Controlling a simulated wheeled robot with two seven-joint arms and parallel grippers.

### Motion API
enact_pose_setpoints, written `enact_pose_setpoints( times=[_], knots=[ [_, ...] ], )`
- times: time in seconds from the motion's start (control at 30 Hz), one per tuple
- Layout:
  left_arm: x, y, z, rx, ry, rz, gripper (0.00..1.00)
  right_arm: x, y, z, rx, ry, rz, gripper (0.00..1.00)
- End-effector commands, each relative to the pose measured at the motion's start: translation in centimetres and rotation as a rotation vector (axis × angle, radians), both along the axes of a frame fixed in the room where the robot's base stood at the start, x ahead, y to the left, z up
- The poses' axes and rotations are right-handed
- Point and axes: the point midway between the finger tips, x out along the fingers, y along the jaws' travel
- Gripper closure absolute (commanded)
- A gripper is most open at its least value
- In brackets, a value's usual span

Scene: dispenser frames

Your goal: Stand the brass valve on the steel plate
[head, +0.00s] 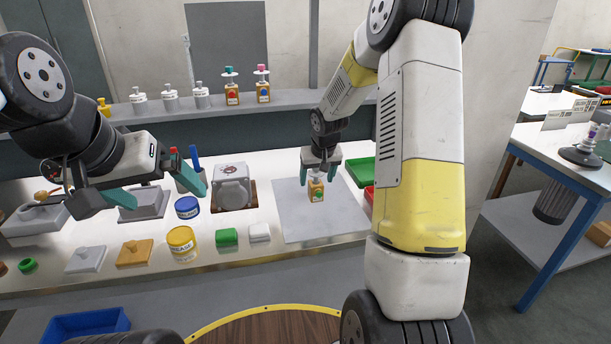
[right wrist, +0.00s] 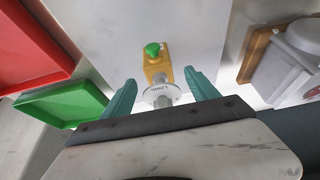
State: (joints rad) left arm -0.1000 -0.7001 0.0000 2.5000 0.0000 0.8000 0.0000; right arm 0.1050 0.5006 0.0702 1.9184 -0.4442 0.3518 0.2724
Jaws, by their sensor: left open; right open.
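The brass valve (head: 316,190) stands upright on the light grey steel plate (head: 290,222) on the bench. In the right wrist view its brass body (right wrist: 157,68) shows a green knob, with a pale disc and a grey stem nearer my gripper. My right gripper (head: 318,179) points down over the valve. Its teal fingers are open, one on each side of the valve's upper part, with gaps visible in the right wrist view (right wrist: 160,84). In the head view the gripper hides the valve's top. My left gripper (head: 171,201) is open and empty above the left part of the bench.
A grey machine on a brown base (head: 232,190) stands left of the plate; green (head: 360,171) and red (right wrist: 30,45) trays lie on its other side. A yellow tin (head: 183,243), a blue tin (head: 187,208) and small blocks fill the bench's left. Several dispensers line the back shelf (head: 300,99).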

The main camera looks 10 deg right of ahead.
Motion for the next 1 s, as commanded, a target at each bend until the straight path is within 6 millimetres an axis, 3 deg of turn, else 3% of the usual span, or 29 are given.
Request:
enact_pose_setpoints(
  times=[0.2,0.53,0.63,0.77,0.9,1.0],
  knots=[
    [0.0,0.0,0.0,0.000,0.000,0.000,0.00,-1.8,-0.1,4.6,0.000,-0.004,-0.002,0.31],
    [0.0,0.0,0.0,0.000,0.000,0.000,0.00,-3.6,-0.1,8.3,-0.001,-0.004,0.001,0.31],
    [0.0,0.0,0.0,0.000,0.000,0.000,0.00,-5.2,0.2,10.5,-0.002,-0.016,0.000,0.31],
    [0.0,0.0,0.0,0.000,0.000,0.000,0.00,-9.8,0.8,15.0,0.004,-0.046,0.000,0.31],
    [0.0,0.0,0.0,0.000,0.000,0.000,0.00,-16.3,1.8,19.0,0.029,-0.077,0.001,0.31],
    [0.0,0.0,0.0,0.000,0.000,0.000,0.00,-21.1,2.5,20.8,0.059,-0.100,0.009,0.31]
  ],
)
